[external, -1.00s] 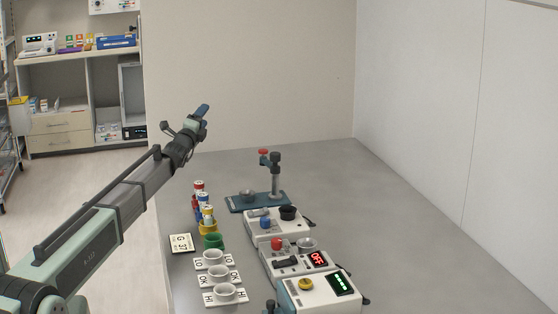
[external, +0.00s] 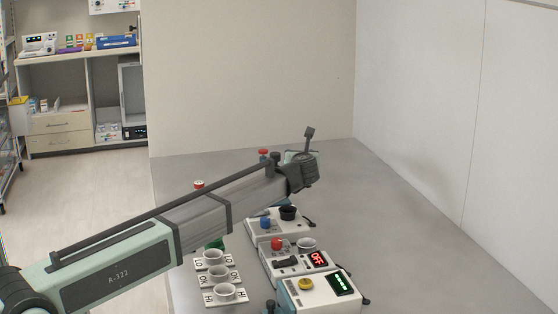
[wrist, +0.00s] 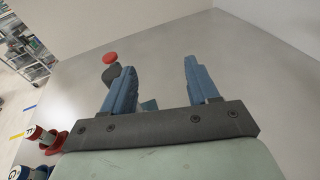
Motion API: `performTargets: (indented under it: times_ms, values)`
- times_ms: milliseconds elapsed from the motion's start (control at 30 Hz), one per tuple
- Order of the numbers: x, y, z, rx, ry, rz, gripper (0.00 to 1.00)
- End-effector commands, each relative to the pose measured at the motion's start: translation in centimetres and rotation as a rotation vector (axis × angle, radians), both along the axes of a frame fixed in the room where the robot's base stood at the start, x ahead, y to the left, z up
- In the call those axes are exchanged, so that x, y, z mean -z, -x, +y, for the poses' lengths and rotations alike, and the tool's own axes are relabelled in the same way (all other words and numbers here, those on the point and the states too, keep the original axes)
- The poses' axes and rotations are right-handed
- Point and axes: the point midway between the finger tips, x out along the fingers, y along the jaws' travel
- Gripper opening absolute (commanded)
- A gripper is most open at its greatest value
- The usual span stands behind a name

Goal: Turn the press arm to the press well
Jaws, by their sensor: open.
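The press is mostly hidden behind my arm in the external view. Its red knob (external: 263,152) and the dark top of its post (external: 275,157) show above the arm. In the wrist view the red knob (wrist: 110,58) and a dark part of the press (wrist: 112,73) are just beyond my left finger. A bit of the blue press base (wrist: 149,105) shows between the fingers. The press well is hidden. My gripper (wrist: 159,67) is open, with nothing seen held between its blue fingers. Its fingertips are hidden in the external view.
Devices with buttons and displays stand right of my arm, including one reading OFF (external: 317,259) and one with a green display (external: 342,284). White cups (external: 224,292) on labelled cards are nearer. The table's right side is clear.

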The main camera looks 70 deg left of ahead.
Motion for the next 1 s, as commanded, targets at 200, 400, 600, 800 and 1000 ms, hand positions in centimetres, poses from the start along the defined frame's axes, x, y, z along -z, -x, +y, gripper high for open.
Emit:
performTargets:
  times_ms: [200, 400, 600, 800, 1000]
  values:
    - [1.4, 0.3, -2.7, -0.290, -0.063, 0.021, 0.59]
    - [1.7, 0.9, -5.1, -0.489, -0.139, -0.020, 0.59]
    - [1.6, 1.2, -6.3, -0.569, -0.179, -0.048, 0.59]
    - [1.6, 1.9, -4.9, -0.577, -0.183, -0.049, 0.59]
    - [1.6, 3.0, -1.7, -0.578, -0.182, -0.049, 0.59]
